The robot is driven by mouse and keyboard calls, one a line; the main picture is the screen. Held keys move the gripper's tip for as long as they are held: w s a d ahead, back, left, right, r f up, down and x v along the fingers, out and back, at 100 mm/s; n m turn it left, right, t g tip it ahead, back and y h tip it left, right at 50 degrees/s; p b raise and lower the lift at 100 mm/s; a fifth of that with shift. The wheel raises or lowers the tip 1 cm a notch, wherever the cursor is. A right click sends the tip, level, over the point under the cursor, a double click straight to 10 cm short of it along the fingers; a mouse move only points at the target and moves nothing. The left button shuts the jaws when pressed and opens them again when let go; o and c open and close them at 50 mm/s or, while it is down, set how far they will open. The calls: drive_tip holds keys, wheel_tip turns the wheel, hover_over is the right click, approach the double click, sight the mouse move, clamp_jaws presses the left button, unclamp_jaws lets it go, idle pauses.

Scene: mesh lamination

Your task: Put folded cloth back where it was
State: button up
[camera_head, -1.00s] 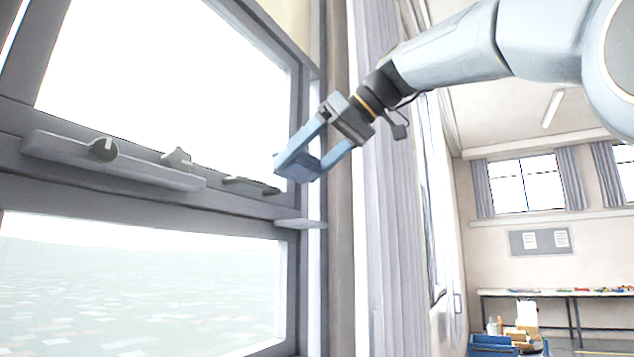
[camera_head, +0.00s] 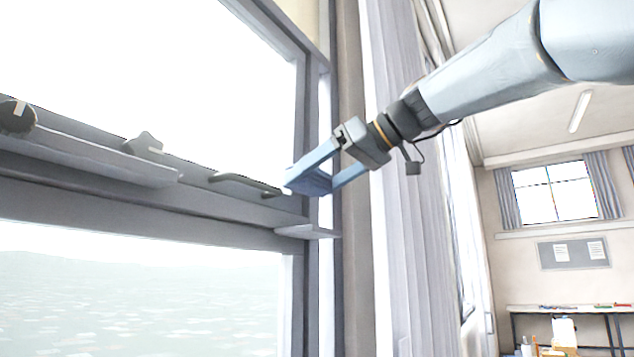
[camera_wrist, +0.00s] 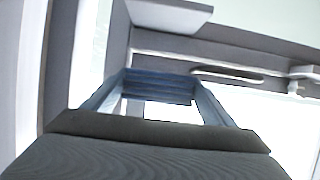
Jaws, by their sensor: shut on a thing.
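My gripper (camera_head: 310,186) is shut on the folded cloth (camera_head: 306,181), a small dark blue layered block between the light blue fingertips. In the wrist view the cloth (camera_wrist: 158,86) spans the gap between the fingers, with its layered edge showing. The gripper is in front of the window frame's right side, a little above a small grey ledge (camera_head: 306,231). This ledge (camera_wrist: 170,14) also shows at the top of the wrist view and its visible top is bare. The cloth appears apart from the ledge.
A dark curved handle (camera_head: 245,183) sits on the window rail just left of the gripper. A longer ledge (camera_head: 100,160) further left has a star-shaped piece (camera_head: 144,143) and a round dark knob (camera_head: 17,116) by it. A curtain (camera_head: 400,200) hangs at right.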

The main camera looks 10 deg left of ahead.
drive_tip(key=f, duration=0.1)
drive_tip(key=f+b, duration=0.2)
drive_tip(key=shift+w+d+f, duration=0.2)
drive_tip(key=shift+d+f, duration=0.1)
drive_tip(key=shift+f, duration=0.05)
drive_tip(key=shift+f+b, duration=1.1)
drive_tip(key=shift+f, duration=0.25)
drive_tip(key=shift+s, duration=0.1)
